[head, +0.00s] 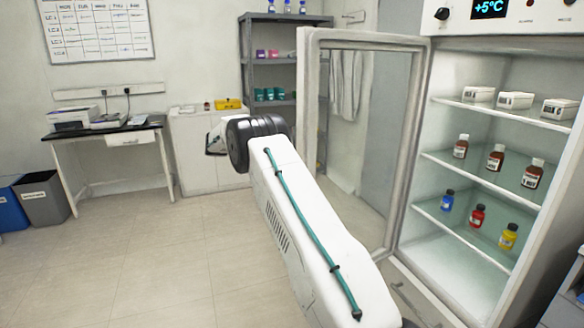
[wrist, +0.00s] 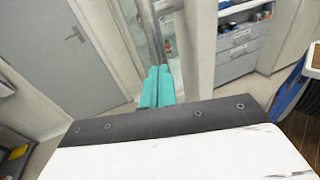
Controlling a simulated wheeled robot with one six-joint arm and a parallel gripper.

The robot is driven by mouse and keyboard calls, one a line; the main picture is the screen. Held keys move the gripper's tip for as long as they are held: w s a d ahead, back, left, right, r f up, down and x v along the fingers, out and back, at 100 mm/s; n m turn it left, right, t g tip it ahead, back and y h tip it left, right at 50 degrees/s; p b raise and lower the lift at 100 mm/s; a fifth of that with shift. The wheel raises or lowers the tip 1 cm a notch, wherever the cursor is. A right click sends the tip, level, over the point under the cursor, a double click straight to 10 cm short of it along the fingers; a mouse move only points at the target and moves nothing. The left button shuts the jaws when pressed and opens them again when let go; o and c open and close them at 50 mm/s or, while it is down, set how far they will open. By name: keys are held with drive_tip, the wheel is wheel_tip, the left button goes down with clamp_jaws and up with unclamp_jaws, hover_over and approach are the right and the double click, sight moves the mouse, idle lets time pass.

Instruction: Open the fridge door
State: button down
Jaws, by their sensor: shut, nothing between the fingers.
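The fridge (head: 460,28) stands at the right in the head view, its lit shelves in plain sight. Its glass door (head: 309,90) with a pale frame is swung wide open to the left of the cabinet. My arm crosses in front of the door's lower left part, and my gripper is hidden behind it in the head view. In the wrist view my gripper (wrist: 157,88) has its two teal fingers shut together with nothing between them. A pale upright frame (wrist: 201,45), seemingly the door's, stands just beyond and right of the fingers; whether they touch it I cannot tell.
White boxes (head: 515,99), brown bottles (head: 496,157) and coloured bottles (head: 477,216) stand on the fridge shelves. A grey rack (head: 272,53) and white cabinet (head: 196,151) stand behind, a desk (head: 107,133) and bins (head: 41,197) at left. The left floor is clear.

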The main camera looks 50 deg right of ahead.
drive_tip(key=s+a+f+m+t+y, duration=0.2)
drive_tip(key=s+a+t+y, duration=0.2)
drive_tip(key=s+a+t, duration=0.45)
drive_tip(key=s+a+f+m+t+y, duration=0.1)
drive_tip(key=s+a+m+t+y, duration=0.25)
drive_tip(key=s, duration=0.75)
drive_tip(key=s+d+f+n+t, duration=0.1)
drive_tip(key=d+f+n+t, duration=0.65)
drive_tip(key=d+f, duration=0.2)
drive_tip(key=s+r+n+t, duration=0.3)
drive_tip(key=s+n+t, duration=0.1)
drive_tip(key=s+t, duration=0.55)
drive_tip(key=x, duration=1.4)
drive_tip(key=shift+w+y, duration=0.25)
drive_tip(key=shift+y, duration=0.1)
